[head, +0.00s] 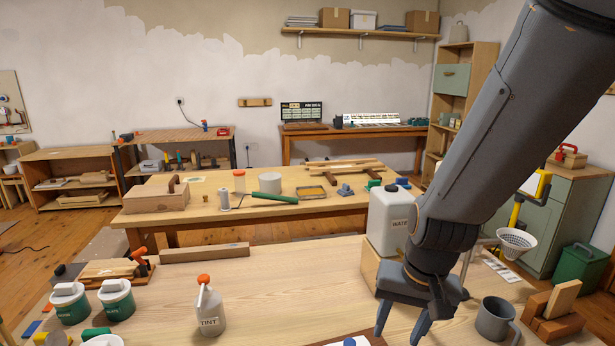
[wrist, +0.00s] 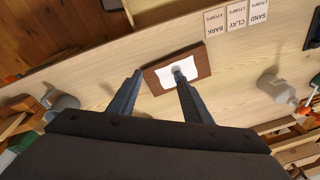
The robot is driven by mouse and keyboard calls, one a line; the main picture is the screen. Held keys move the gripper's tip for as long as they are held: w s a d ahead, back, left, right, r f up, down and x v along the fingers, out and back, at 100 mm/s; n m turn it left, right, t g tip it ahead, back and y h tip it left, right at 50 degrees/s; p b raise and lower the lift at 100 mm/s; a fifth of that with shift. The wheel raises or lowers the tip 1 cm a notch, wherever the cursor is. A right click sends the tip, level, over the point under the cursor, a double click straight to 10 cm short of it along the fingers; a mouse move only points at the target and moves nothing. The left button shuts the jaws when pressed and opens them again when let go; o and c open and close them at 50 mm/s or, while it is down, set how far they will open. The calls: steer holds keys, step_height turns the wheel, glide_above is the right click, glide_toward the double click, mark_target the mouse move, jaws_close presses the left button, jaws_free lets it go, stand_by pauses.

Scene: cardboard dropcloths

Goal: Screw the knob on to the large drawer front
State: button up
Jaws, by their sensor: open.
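My gripper (head: 402,335) reaches down over the near workbench, its fingers apart and nothing held between them. In the wrist view its fingertips (wrist: 157,76) are spread near a small brown board (wrist: 201,68) with a white patch (wrist: 163,80) on it. The right finger overlaps the board, and a small greyish shape shows at its tip; I cannot tell what that is. In the head view a small blue thing (head: 349,342) shows at the bottom edge. I cannot identify the knob or the large drawer front with certainty.
A white WATER jug (head: 388,222) stands close behind my gripper. A grey mug (head: 494,320) and wooden blocks (head: 553,318) are at right. A TINT bottle (head: 209,310) and green-labelled tubs (head: 117,299) are at left. Label cards (wrist: 237,16) lie flat. The bench middle is clear.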

steer(key=n, duration=0.1)
steer(key=s+d+n, duration=0.1)
steer(key=d+n, duration=0.1)
steer(key=shift+s+d+r+h, duration=0.25)
steer(key=shift+r+h, duration=0.05)
steer(key=shift+h, duration=0.1)
steer(key=n+g, duration=0.2)
steer(key=n, duration=1.1)
glide_above(351, 343)
step_height(351, 343, down, 10)
steer(key=shift+f+p, duration=0.25)
steer(key=shift+p, duration=0.15)
steer(key=shift+f, duration=0.2)
steer(key=shift+f+p, duration=0.95)
steer(key=shift+f, duration=2.85)
steer(key=c, duration=1.1)
